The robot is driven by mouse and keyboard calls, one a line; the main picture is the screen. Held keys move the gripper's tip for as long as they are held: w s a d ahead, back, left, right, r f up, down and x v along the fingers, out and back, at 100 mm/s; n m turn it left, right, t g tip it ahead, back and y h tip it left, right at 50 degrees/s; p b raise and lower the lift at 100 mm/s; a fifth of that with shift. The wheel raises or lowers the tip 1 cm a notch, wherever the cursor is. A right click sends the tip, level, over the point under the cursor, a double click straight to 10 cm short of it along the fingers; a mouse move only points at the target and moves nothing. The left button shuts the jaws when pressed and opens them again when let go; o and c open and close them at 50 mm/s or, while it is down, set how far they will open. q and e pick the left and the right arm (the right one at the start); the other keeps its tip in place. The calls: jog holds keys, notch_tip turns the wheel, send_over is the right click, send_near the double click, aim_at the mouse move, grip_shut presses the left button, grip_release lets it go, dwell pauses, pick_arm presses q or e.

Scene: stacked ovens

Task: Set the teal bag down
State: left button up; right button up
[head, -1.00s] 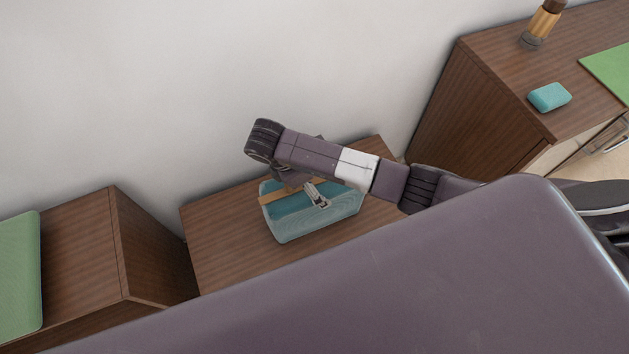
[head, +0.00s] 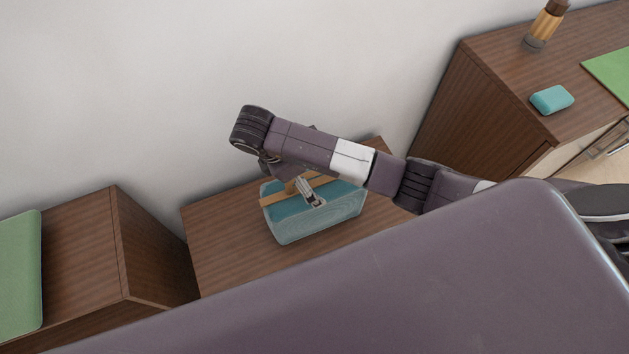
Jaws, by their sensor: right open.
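The teal bag (head: 325,218) stands upright on the low brown wooden surface (head: 222,245) in the middle of the head view. It has a tan handle strip across its top. My right gripper (head: 313,200) is just above the bag's top, by the handle, with its fingers open. My right arm comes in from the right and hides part of the bag's back edge. I cannot tell whether the fingers touch the handle. My left gripper is not in view.
A taller brown cabinet at the right (head: 480,110) holds a small teal block (head: 551,99), a green mat (head: 609,72) and a tan and dark bottle (head: 545,24). Another brown cabinet (head: 80,250) with a green item (head: 18,270) stands at the left. A white wall is behind.

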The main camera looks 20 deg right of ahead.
jog(key=p+v, duration=0.3)
jog(key=v, duration=0.2)
jog(key=shift+r, duration=0.3)
jog(key=shift+a+r+p, duration=0.35)
jog(key=shift+r, duration=0.2)
